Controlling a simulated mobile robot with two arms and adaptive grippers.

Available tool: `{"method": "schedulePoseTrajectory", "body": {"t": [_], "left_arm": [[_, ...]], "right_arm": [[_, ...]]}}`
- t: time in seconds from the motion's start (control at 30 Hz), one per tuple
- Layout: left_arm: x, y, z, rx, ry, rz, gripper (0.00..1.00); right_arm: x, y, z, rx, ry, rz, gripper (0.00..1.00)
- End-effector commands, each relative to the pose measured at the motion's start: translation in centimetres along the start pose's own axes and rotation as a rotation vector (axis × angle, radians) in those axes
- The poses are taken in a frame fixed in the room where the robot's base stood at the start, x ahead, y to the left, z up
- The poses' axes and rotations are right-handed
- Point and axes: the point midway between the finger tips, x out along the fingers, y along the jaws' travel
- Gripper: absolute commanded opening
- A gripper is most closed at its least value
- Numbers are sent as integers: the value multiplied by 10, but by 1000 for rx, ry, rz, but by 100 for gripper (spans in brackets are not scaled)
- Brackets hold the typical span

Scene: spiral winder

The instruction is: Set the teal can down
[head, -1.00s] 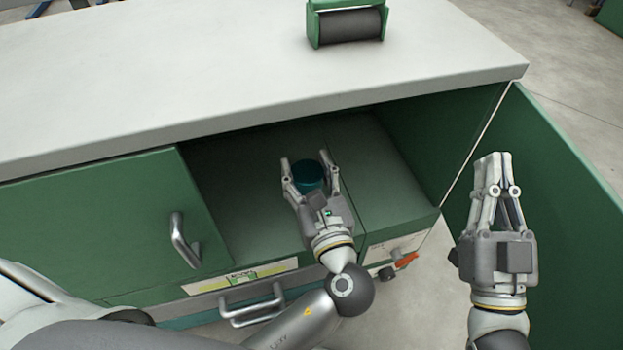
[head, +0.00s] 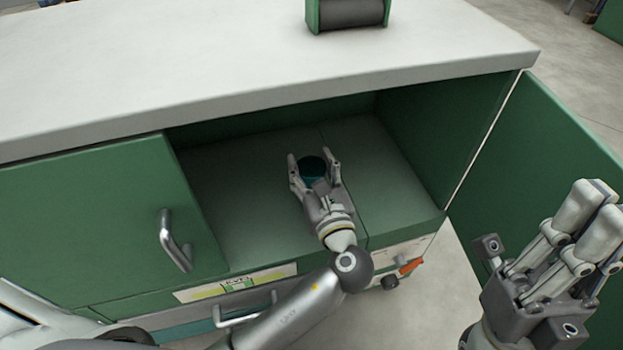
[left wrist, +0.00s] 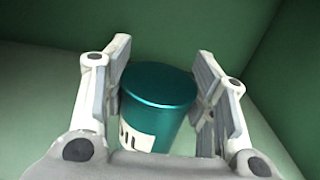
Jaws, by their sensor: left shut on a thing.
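The teal can (head: 311,167) is inside the open cabinet, above its green floor; I cannot tell if it touches the floor. My left gripper (head: 314,172) is shut on it, with a finger on each side. In the left wrist view the teal can (left wrist: 160,95) stands between the two fingers of my left gripper (left wrist: 162,88), showing a smooth round top and part of a white label with dark letters. The can's lower part is hidden by the gripper. My right gripper (head: 596,212) is outside the cabinet at the lower right, its fingers together and empty.
The green cabinet (head: 240,205) has a closed left door (head: 90,220) with a metal handle and an open right door (head: 560,150). A white worktop (head: 230,65) overhangs it, bearing a green-framed dark roller (head: 348,12). The cabinet floor around the can is clear.

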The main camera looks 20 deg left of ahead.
Motion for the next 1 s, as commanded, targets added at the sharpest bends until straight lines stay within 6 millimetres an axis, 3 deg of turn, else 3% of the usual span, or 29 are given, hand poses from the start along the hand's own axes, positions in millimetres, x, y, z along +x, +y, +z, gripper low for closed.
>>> {"method": "schedulePoseTrajectory", "body": {"t": [0.27, 0.67, 0.7, 0.87, 1.0], "left_arm": [[5, -2, -36, 2, -3, 0, 21], [5, -2, -37, 2, -1, 0, 21], [5, -2, -39, 2, 0, 0, 53], [5, -2, -39, 1, 0, 0, 74], [5, -2, -39, 1, 0, 0, 74]], "right_arm": [[-24, 0, 2, 0, 38, -5, 0], [-20, 0, 2, 0, 40, -7, 0], [-20, 0, 2, 0, 39, -7, 0], [-21, 0, 2, 0, 38, -6, 0], [-21, 0, 2, 0, 37, -6, 0]]}}
